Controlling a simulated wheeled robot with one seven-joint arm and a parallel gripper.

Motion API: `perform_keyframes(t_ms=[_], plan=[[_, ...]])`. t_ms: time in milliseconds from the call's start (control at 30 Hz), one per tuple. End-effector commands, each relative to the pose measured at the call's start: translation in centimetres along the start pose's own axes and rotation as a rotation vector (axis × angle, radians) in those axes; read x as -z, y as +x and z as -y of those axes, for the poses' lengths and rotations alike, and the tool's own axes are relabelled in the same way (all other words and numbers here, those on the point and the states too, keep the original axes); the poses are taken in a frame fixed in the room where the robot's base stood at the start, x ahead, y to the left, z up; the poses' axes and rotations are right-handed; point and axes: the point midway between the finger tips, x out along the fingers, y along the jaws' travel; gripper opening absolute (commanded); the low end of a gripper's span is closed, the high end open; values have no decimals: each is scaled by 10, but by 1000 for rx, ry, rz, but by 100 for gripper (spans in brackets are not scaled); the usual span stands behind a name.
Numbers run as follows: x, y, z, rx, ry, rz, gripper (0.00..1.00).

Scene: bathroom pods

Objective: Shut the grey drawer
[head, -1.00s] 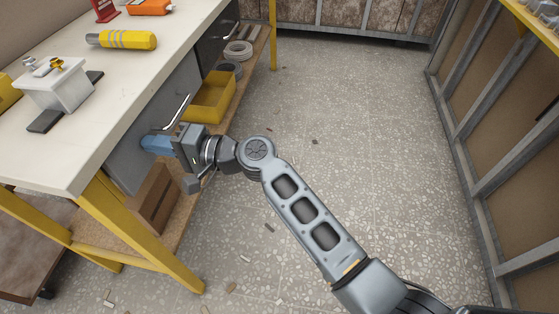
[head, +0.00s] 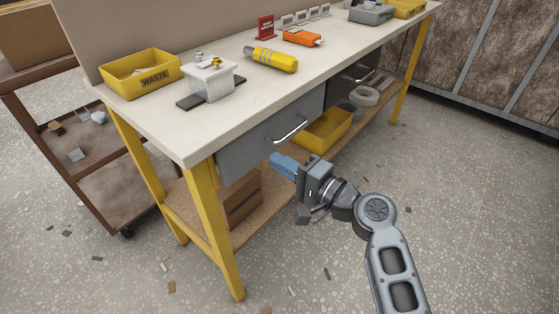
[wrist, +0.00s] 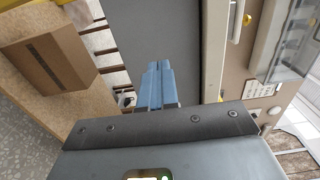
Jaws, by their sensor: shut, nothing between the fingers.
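The grey drawer (head: 240,149) hangs under the near end of the white workbench top. Its front looks about flush beneath the bench edge, with a bar handle (head: 291,131) on its right part. My gripper (head: 274,158) is shut and empty, its blue fingers together just in front of and below the handle. I cannot tell whether a small gap separates the fingertips from the drawer. In the wrist view the blue fingers (wrist: 157,66) point towards the grey drawer front (wrist: 155,30).
A dark drawer (head: 368,72) sits farther right. On the lower shelf are a yellow bin (head: 322,130) and a cardboard box (head: 242,200). A yellow leg (head: 207,215) stands at the near corner. A brown cart (head: 80,190) is left. Open floor (head: 470,190) lies right.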

Motion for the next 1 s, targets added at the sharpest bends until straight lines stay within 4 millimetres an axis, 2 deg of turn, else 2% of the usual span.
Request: perform_keyframes(t_ms=[500, 867, 1000], plan=[[0, -76, 0, -1, 0, -1, 0], [-1, -89, -2, -7, -2, -6, 0], [-10, -107, -21, -65, -28, -67, 0]])
